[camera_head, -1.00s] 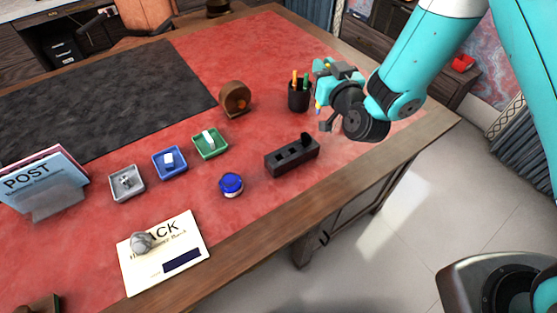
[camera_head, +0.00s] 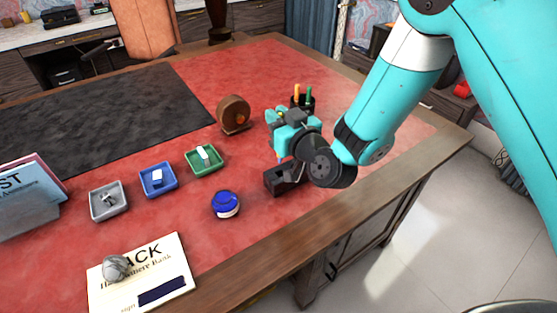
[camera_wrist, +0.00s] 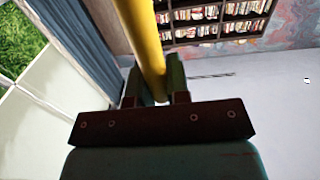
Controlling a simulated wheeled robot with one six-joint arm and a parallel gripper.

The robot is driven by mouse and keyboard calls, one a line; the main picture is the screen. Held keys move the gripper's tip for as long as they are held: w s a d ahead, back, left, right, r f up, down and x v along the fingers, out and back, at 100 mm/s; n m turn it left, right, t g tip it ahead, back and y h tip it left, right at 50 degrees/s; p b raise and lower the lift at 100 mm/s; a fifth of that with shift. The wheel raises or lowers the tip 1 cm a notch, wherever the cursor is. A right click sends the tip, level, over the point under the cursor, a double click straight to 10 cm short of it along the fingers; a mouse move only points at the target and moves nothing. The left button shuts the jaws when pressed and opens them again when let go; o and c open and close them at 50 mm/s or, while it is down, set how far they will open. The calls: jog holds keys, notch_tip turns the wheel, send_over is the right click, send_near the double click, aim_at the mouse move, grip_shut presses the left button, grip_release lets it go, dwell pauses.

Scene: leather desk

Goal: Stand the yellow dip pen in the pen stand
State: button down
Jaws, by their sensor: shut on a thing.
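The yellow dip pen (camera_wrist: 146,45) runs lengthwise through the wrist view, between the jaws of my gripper (camera_wrist: 152,92). My gripper (camera_head: 281,150) is shut on it. In the head view the gripper hangs over the dark pen stand (camera_head: 274,182), a low block near the front right of the desk. The gripper and wrist hide much of the stand and its holes. Only a small part of the pen may show below the jaws there. I cannot tell whether the pen touches the stand.
A black cup (camera_head: 309,106) with an orange and a green pen stands behind the gripper. A blue-lidded pot (camera_head: 226,205) is left of the stand. A green tray (camera_head: 205,160), blue tray, grey tray and round wooden piece (camera_head: 233,114) stand further left and back.

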notch_tip(320, 180, down, 8)
jog(key=b, duration=0.4)
jog(key=shift+r, duration=0.25)
jog(key=c, duration=1.2)
grip_release()
jog(key=shift+f, duration=0.1)
jog(key=shift+o, duration=0.5)
jog(key=shift+b, duration=0.3)
jog(key=shift+s+d+b, duration=0.1)
jog(key=shift+s+b, duration=0.1)
jog(key=shift+b, duration=0.1)
jog(key=v, duration=1.1)
jog(key=shift+s+r, duration=0.2)
jog(key=shift+r, duration=0.05)
jog(key=shift+w+d, duration=0.1)
